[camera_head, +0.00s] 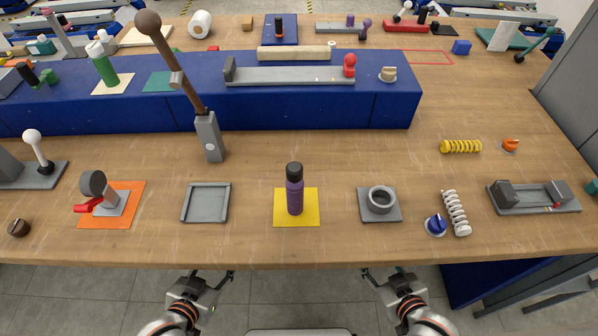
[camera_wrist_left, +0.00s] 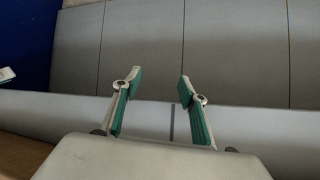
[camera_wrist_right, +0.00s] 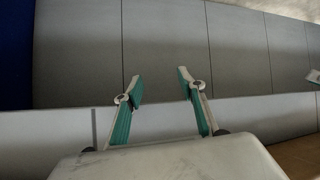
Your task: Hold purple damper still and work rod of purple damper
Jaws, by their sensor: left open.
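The purple damper (camera_head: 295,196) stands upright on a yellow square mat (camera_head: 311,220) at the middle of the table's front part. It has a purple cylinder body and a black top; no bare length of rod shows. My left gripper (camera_head: 222,279) is in front of the table edge, left of the damper, open and empty. My right gripper (camera_head: 373,277) is in front of the edge, right of the damper, also open and empty. The left wrist view shows the left fingers (camera_wrist_left: 158,88) spread apart, and the right wrist view shows the right fingers (camera_wrist_right: 160,85) spread too. The damper is in neither wrist view.
A grey square tray (camera_head: 185,203) lies left of the damper and a grey ring on a plate (camera_head: 381,200) lies right. A tall brown lever (camera_head: 180,65) rises behind left. A blue raised shelf (camera_head: 300,110) spans the back. Bare wood surrounds the yellow mat.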

